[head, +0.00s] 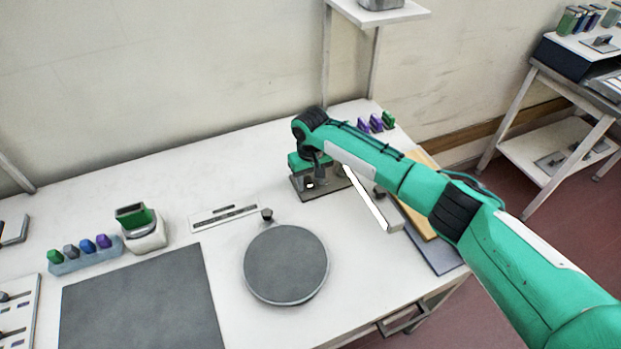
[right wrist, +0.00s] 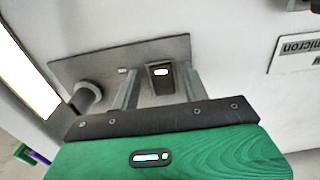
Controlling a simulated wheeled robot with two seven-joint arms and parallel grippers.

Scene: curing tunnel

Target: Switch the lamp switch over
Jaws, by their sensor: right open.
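The lamp switch (right wrist: 160,76) is a small dark block with a bright white mark, on a grey metal plate (right wrist: 95,67). In the head view the switch (head: 310,185) shows on its plate (head: 325,190) at the back of the table. My right gripper (right wrist: 160,88) is open, with one finger on each side of the switch and a gap on both sides. Whether the fingertips touch the plate cannot be told. A bright white lamp bar (head: 365,198) extends beside the plate, partly behind my right arm. My left gripper is out of view.
A round grey disc (head: 286,264) and a ruler-like strip (head: 224,216) lie left of the plate. A dark mat (head: 140,305) lies farther left. Purple and green blocks (head: 376,122) stand behind my right arm. A grey cylindrical post (right wrist: 85,96) rises near the plate's corner.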

